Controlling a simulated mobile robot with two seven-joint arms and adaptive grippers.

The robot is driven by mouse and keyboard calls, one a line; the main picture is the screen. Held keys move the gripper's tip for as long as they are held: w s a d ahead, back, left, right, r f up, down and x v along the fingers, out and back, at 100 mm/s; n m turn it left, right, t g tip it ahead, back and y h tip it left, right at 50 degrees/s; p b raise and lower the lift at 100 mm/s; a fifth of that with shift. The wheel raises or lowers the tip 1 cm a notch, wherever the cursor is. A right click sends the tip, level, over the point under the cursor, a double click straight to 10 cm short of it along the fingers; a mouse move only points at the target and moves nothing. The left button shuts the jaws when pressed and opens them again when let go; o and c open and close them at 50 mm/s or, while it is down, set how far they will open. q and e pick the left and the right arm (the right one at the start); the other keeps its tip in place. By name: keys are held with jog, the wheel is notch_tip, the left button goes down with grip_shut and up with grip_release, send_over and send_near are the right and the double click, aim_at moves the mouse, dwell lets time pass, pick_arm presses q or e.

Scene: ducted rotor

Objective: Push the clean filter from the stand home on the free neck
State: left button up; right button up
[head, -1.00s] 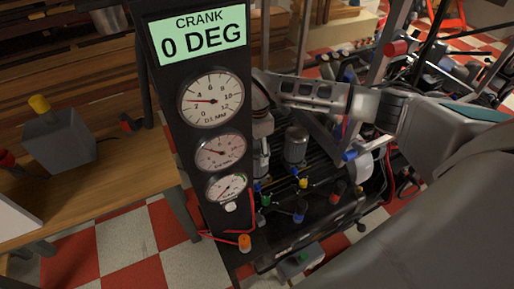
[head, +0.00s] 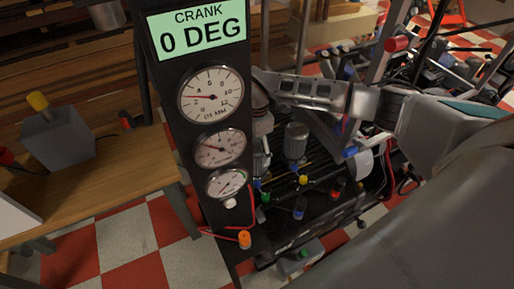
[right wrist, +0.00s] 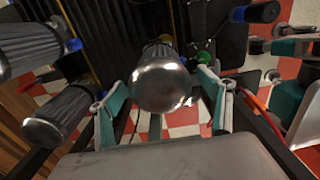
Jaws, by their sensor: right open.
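My right gripper (right wrist: 163,88) is open in the right wrist view, its teal-padded fingers on either side of a grey filter with a rounded silver end (right wrist: 160,78). Gaps show beside the filter, so the fingers do not hold it. In the head view my right gripper (head: 264,95) is partly hidden behind the gauge panel. A grey, metal-topped cylinder (head: 296,141) stands near it on the black machine bed. More pleated filters show at the left of the right wrist view, one upper (right wrist: 28,48) and one lower (right wrist: 60,115). I cannot tell which is clean, nor see the free neck. My left gripper is out of view.
The tall black gauge panel (head: 186,145), with a display reading CRANK 0 DEG (head: 197,32), stands left of my right gripper. A wooden bench (head: 110,178) with a grey box (head: 57,137) is further left. Coloured knobs (head: 303,180) crowd the bed. Checkered floor shows below.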

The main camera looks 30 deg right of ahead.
notch_tip(320, 180, up, 12)
jog(key=shift+f, duration=0.1)
jog(key=shift+s, duration=0.15)
dwell(0.3)
